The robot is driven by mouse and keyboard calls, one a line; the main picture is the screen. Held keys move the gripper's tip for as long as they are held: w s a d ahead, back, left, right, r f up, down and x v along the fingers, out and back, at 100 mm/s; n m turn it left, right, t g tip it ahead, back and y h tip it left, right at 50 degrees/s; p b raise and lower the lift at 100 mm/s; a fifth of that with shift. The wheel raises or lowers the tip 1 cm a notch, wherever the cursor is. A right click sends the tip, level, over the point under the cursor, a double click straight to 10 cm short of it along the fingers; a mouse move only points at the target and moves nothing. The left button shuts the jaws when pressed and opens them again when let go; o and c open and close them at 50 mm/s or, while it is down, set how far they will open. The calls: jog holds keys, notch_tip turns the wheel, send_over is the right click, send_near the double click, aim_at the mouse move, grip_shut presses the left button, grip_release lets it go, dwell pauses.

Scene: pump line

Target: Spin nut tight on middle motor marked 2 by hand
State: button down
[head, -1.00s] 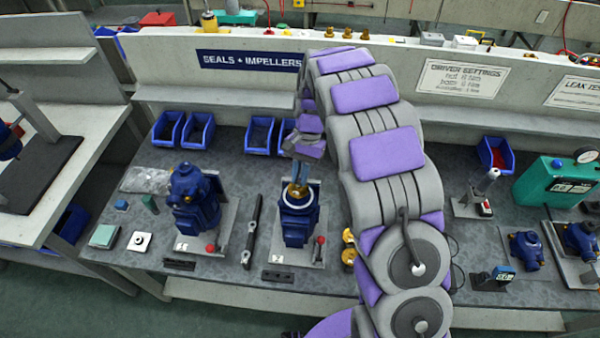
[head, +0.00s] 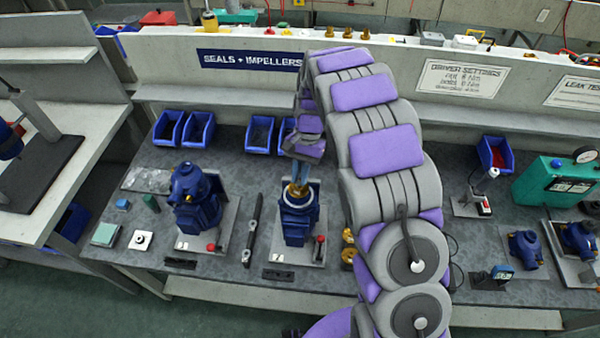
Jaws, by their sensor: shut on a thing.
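The motor (head: 296,222) is dark blue and stands upright on a grey plate with a red-knobbed lever, near the middle of the bench. Its number is too small to read. A brass nut (head: 297,190) sits at its top, inside a pale ring. My gripper (head: 297,183) points down at the motor's top from behind, its fingers shut on the nut. The fingertips partly hide the nut, and I cannot see its thread.
Another blue motor (head: 195,205) stands on a plate to the left. A dark bar (head: 253,230) lies between the two. Brass parts (head: 348,246) stand close on the right. Blue bins (head: 198,130) line the back. A teal case (head: 553,182) is far right.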

jog(key=shift+f, duration=0.15)
grip_release()
dwell(1.3)
dwell(0.3)
notch_tip(320, 180, up, 9)
jog(key=p, duration=0.4)
jog(key=shift+p, duration=0.4)
dwell(0.4)
